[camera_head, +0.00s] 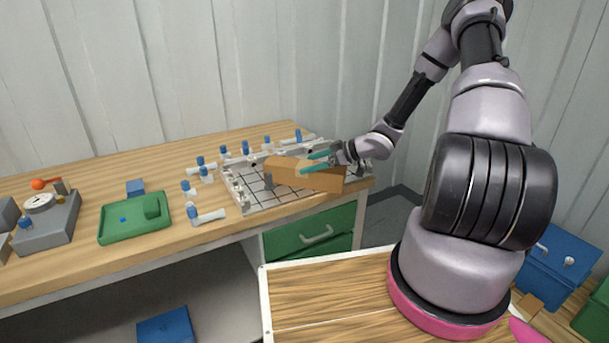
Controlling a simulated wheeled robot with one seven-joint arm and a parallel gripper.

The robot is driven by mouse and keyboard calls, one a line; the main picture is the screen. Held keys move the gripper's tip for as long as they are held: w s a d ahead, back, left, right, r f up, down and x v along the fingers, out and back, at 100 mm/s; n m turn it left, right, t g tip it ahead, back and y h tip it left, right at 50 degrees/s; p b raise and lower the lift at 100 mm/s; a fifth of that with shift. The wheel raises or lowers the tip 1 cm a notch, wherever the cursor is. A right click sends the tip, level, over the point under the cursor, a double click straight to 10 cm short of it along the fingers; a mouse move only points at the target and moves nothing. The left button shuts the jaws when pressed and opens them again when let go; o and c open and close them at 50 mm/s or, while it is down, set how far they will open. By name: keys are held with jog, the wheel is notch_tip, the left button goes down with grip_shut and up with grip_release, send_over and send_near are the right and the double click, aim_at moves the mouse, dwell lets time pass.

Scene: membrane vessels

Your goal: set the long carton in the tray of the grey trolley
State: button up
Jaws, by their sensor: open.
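The long carton (325,181) is a brown box lying on a white-edged metal grid frame (243,198) at the right end of the wooden bench. My gripper (309,161) reaches in from the right, with its teal fingers at the carton's top, one near the far side and one near the front. It is open. I cannot tell whether the fingers touch the carton. Part of the carton's top is hidden by the fingers. I cannot make out a grey trolley with a tray in this view.
Several blue-capped vials (200,161) stand or lie around the frame. A green tray (134,222) and a grey device with a dial (48,220) are further left. A green drawer (310,233) is below the bench top.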

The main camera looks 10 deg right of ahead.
jog(key=x, duration=0.3)
jog(key=shift+d, duration=0.1)
grip_shut()
jog(key=shift+r, duration=0.1)
